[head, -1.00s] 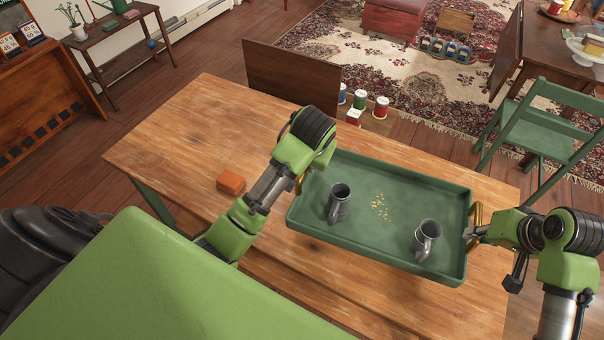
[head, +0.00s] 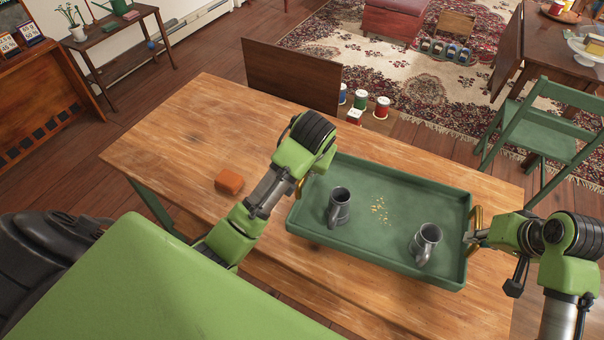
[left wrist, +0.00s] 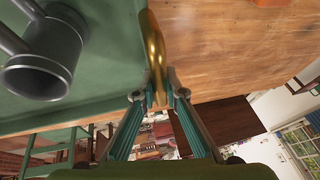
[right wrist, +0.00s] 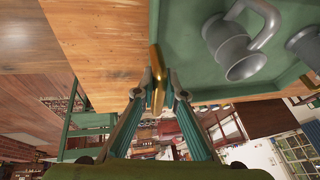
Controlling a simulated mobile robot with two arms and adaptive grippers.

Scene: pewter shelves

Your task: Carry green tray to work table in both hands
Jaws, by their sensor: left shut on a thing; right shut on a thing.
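The green tray (head: 375,245) is over the right part of the wooden work table (head: 180,135) in the head view. I cannot tell whether it touches the top. Two grey mugs, one at the left (head: 339,207) and one at the right (head: 424,243), stand in it, with crumbs (head: 380,211) between them. My left gripper (left wrist: 160,98) is shut on the brass handle (left wrist: 155,50) at the tray's left end; in the head view my arm mostly hides it. My right gripper (head: 474,237) is shut on the right brass handle (right wrist: 156,70).
An orange block (head: 229,181) lies on the table left of the tray. A green chair (head: 540,140) stands at the right. The table's left part is mostly clear.

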